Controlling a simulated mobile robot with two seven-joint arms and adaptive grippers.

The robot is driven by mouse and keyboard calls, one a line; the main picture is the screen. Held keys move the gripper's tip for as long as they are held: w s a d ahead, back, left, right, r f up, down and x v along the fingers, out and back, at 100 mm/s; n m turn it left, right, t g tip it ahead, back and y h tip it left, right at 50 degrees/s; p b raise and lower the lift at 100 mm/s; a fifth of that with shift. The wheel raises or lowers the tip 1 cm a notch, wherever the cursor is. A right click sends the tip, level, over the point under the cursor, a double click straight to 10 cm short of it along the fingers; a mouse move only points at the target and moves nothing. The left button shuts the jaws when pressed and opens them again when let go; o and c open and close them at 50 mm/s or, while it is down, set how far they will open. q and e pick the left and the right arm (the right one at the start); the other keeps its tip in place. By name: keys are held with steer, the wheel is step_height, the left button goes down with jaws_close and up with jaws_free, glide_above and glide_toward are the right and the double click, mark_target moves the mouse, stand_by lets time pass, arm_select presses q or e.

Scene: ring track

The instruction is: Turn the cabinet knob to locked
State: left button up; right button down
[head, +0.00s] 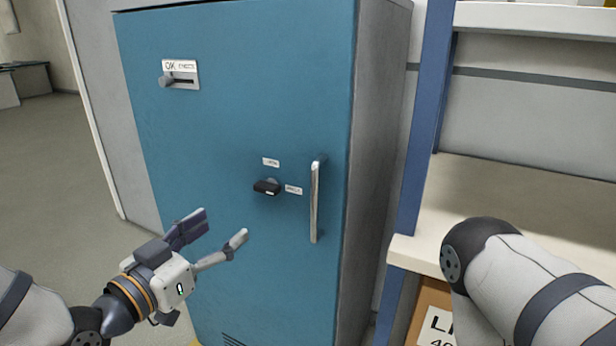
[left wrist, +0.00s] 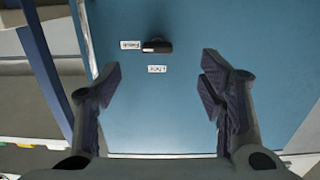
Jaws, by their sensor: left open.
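The blue cabinet (head: 220,120) stands in front of me with its door shut. Its black knob (head: 266,187) sits left of the metal handle, with one small label above it and one to its right. The lettering is too small to read. My left gripper (head: 222,228) is open and empty, below and left of the knob and apart from it. In the left wrist view the knob (left wrist: 157,46) lies beyond the gap between the open fingers (left wrist: 160,85). My right arm shows at the lower right, but its gripper is out of view.
A vertical metal handle (head: 315,200) stands out from the door right of the knob. A slider plate (head: 180,75) marked OK is at the upper left of the door. A shelf unit (head: 520,205) with a blue post and a cardboard box (head: 432,315) stand at the right.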

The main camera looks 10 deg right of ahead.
mark_target(263, 191)
arm_select(q)
steer(key=x, duration=0.3)
steer(key=r+b+x, duration=0.1)
steer(key=x, duration=0.7)
steer(key=shift+s+d+r, duration=0.1)
steer(key=shift+s+r, duration=0.05)
steer(key=shift+w+d+r, duration=0.15)
steer(key=shift+w+d, duration=0.15)
steer(key=shift+w, duration=0.15)
steer(key=c, duration=1.2)
arm_select(e)
steer(key=shift+s+f+g, duration=0.3)
steer(key=shift+s+f, duration=0.55)
steer(key=shift+s, duration=0.3)
